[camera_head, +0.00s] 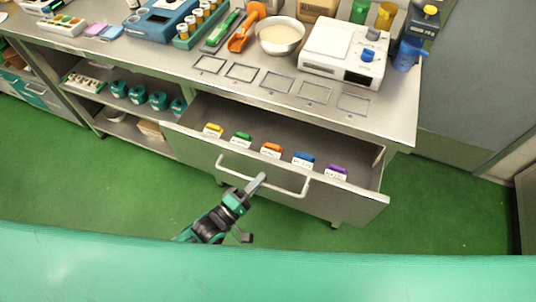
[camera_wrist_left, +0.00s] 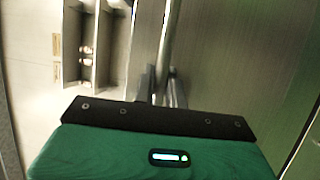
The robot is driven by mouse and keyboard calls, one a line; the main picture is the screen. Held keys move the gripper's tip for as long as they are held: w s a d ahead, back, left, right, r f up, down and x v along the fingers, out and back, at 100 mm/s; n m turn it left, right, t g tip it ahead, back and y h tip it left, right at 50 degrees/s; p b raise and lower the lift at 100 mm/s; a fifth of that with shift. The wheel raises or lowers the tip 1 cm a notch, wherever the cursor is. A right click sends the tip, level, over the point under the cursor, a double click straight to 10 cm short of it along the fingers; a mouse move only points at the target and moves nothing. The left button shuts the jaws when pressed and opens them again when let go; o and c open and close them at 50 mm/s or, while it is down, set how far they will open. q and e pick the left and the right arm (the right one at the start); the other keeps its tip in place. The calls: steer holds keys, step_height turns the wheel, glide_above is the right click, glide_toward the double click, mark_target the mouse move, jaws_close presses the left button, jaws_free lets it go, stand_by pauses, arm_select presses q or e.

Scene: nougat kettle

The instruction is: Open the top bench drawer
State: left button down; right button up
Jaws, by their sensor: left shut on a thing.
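The top bench drawer (camera_head: 283,185) is pulled out from under the bench top in the head view. Its inside shows, with several coloured, labelled clips standing in a row along its front. A pale bar handle (camera_head: 288,191) runs across the drawer front, and it also shows in the left wrist view (camera_wrist_left: 168,40). My left gripper (camera_head: 257,184) is at the middle of the handle, shut on it. In the left wrist view its fingers (camera_wrist_left: 161,86) stand on both sides of the bar. My right gripper is not in view.
The steel bench top (camera_head: 240,98) carries a white scale (camera_head: 344,48), a bowl (camera_head: 281,37), an orange scoop (camera_head: 245,28) and several racks. An open shelf (camera_head: 112,118) with teal items is left of the drawer. Green floor (camera_head: 440,215) is clear to the right.

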arm_select(q)
steer(key=s+a+p, duration=0.1)
steer(key=s+a, duration=0.2)
steer(key=s, duration=0.7)
steer(key=s+a+p, duration=0.1)
steer(key=s+a, duration=0.2)
steer(key=s, duration=0.7)
steer(key=shift+s+a, duration=0.3)
steer(key=shift+a, duration=0.1)
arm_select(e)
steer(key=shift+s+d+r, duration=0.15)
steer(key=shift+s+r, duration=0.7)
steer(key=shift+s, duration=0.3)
arm_select(q)
steer(key=c, duration=1.5)
jaws_free()
steer(key=shift+o, duration=0.2)
steer(key=b+v, duration=0.3)
steer(key=v, duration=1)
steer(key=shift+s+a+f, duration=0.2)
steer(key=shift+s, duration=0.1)
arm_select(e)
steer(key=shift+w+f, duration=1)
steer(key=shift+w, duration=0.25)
